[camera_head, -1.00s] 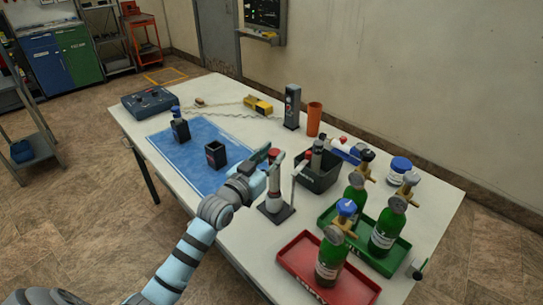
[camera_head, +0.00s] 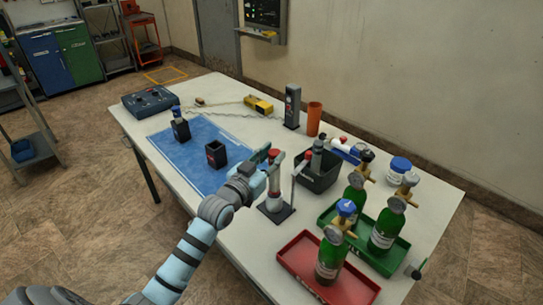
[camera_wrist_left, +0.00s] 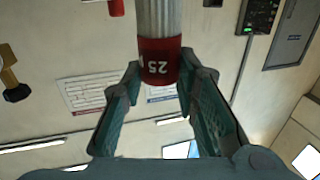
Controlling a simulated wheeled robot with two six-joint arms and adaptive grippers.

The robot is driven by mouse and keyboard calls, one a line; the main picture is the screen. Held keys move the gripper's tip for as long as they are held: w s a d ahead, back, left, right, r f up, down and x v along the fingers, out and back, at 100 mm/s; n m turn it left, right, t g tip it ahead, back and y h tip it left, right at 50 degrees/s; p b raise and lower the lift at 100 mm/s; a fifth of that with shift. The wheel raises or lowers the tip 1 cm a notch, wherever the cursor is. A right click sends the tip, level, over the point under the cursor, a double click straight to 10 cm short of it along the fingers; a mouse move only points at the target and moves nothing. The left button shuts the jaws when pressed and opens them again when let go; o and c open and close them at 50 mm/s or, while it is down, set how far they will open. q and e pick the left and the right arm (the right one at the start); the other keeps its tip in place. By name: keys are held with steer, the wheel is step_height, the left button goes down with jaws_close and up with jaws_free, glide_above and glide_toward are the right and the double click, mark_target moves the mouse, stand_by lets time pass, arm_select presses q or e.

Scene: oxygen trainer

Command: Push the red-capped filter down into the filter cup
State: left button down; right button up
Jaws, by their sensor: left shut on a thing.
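My left gripper (camera_head: 271,160) is shut on the red-capped filter; its red cap (camera_head: 274,154) shows at the fingertips. In the left wrist view, the red cap (camera_wrist_left: 160,62) marked 25 sits between both fingers, with the grey pleated body (camera_wrist_left: 159,18) running away from it. That view appears upside down, so the body seems to hang below the cap. A black cup with a red label (camera_head: 215,153) stands on the blue mat, left of the gripper and apart from it. The filter's lower end is not clear.
A blue-capped filter in another black cup (camera_head: 180,128) stands on the blue mat (camera_head: 175,150). A stand on a black base (camera_head: 275,211) is just below the gripper. A dark bin (camera_head: 322,180) and trays with green cylinders (camera_head: 383,238) are to the right.

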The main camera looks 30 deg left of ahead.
arm_select(q)
steer(key=shift+f+b, duration=3.05)
steer(key=shift+f, duration=0.6)
steer(key=c, duration=1.2)
jaws_free()
glide_toward(271, 177)
steer(key=shift+s+r, duration=0.1)
steer(key=shift+s, duration=0.9)
